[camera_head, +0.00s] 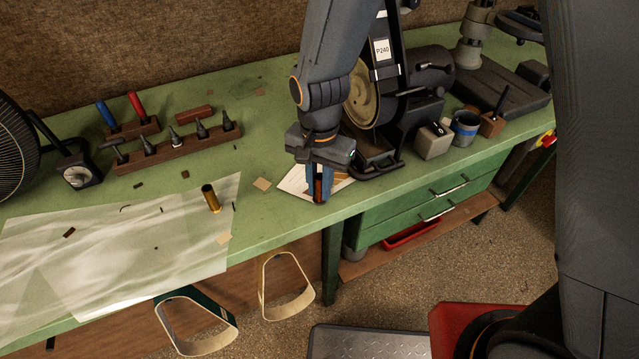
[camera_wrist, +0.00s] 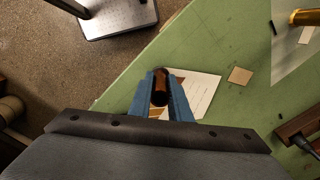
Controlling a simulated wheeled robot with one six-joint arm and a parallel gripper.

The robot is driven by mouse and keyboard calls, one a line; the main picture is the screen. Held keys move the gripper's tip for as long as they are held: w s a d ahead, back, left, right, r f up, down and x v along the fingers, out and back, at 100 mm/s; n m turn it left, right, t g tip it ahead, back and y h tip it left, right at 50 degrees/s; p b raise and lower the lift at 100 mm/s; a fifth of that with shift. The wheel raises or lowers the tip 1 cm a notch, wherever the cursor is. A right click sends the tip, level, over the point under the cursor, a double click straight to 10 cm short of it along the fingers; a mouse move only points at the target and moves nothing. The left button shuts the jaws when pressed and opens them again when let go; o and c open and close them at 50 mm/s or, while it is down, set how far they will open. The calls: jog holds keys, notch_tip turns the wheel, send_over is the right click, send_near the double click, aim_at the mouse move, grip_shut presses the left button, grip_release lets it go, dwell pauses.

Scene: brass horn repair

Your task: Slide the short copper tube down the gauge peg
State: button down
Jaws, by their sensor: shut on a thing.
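My gripper (camera_head: 318,192) points down over the bench's front edge area, above a white card. Its blue fingers are shut on the short copper tube (camera_head: 318,184). In the wrist view, the copper tube (camera_wrist: 160,90) sits between the fingertips of my gripper (camera_wrist: 161,92), with a dark end showing. Several dark, grey-tipped pegs stand in a wooden rack (camera_head: 222,138) at the back left, apart from my gripper. I cannot tell which peg, if any, is the gauge peg. Whether a peg is under or inside the tube is hidden.
A brass tube (camera_head: 211,199) stands upright on a pale sheet (camera_head: 120,250) at left. The white card (camera_wrist: 198,92) has brown shapes and lies under my gripper. A belt grinder (camera_head: 372,95) stands close behind my gripper. A small tan square (camera_head: 262,184) lies left of the card.

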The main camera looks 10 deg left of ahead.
jog(key=c, duration=1.6)
grip_release()
jog(key=shift+o, duration=0.2)
jog(key=shift+r+b, duration=0.85)
jog(key=shift+r, duration=3.05)
jog(key=s+d+f+n+t+b, duration=0.1)
jog(key=d+n, duration=0.3)
jog(key=d, duration=2)
jog(key=shift+s+f+b, duration=0.15)
jog(key=shift+s+b, duration=0.4)
jog(key=shift+s, duration=0.15)
